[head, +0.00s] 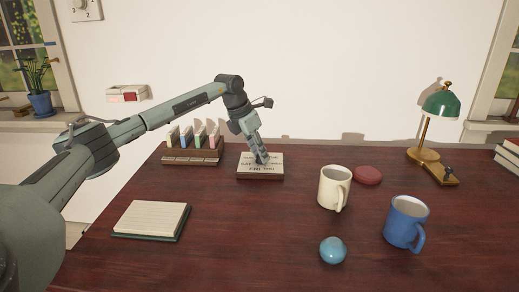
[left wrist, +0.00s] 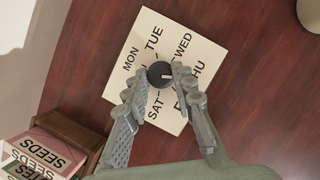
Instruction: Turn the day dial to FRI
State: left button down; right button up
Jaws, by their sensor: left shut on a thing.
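The day dial board (head: 243,172) is a pale square plate on the dark red table, near its back edge. In the left wrist view the board (left wrist: 205,52) shows MON, TUE, WED, SAT and part of THU around a round black knob (left wrist: 158,70). The FRI and SUN places are covered by my fingers. A white mark on the knob points right, roughly toward THU. My left gripper (head: 262,160) reaches down onto the board. In the left wrist view its fingers (left wrist: 160,78) are on both sides of the knob, shut on it. My right gripper is not in view.
A rack of seed packets (head: 190,158) stands just left of the board. A cream mug (head: 333,187), red disc (head: 367,175), blue ball (head: 333,250), blue mug (head: 405,222) and green lamp (head: 441,104) are to the right. A notebook (head: 150,219) lies front left.

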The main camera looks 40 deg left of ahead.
pick_arm(q)
jog(key=m+h, duration=0.1)
jog(key=m, duration=0.1)
jog(key=shift+w+m+g+p, duration=0.1)
jog(key=shift+m+g+p, duration=0.2)
jog(key=shift+m, duration=0.1)
jog(key=shift+a+m, duration=0.1)
jog(key=shift+m, duration=0.3)
jog(key=shift+m+g+h, duration=0.3)
jog(key=shift+m+h, duration=0.1)
jog(key=shift+m, duration=0.5)
jog(key=shift+w+a+m+g+h, duration=0.1)
jog(key=shift+m+g+h, duration=0.3)
jog(key=shift+m, duration=1.1)
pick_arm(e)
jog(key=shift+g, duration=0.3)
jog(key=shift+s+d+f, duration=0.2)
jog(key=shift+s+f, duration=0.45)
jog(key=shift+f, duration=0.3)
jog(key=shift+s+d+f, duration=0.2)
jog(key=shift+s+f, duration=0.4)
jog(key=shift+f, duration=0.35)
pick_arm(q)
jog(key=c, duration=1.3)
grip_release()
jog(key=shift+o, duration=0.2)
